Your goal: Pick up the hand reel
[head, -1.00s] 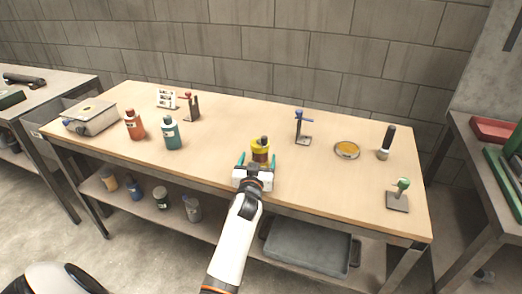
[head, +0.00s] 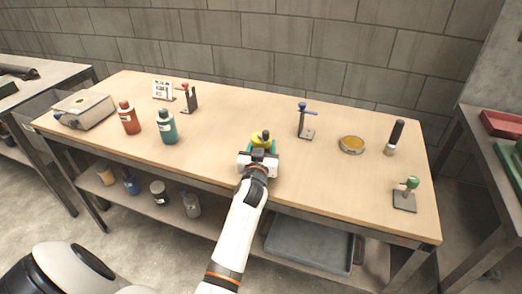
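The gripper looks shut on the reel. The gripper body hides the reel's lower part, and I cannot tell whether the reel is clear of the tabletop. My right gripper is not in view.
A teal bottle (head: 167,128) and a red bottle (head: 128,118) stand to the left. A blue-topped stand (head: 305,122), a yellow dish (head: 351,144), a dark-handled tool (head: 396,137) and a green-knobbed stand (head: 406,197) are to the right. Bare tabletop surrounds the reel.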

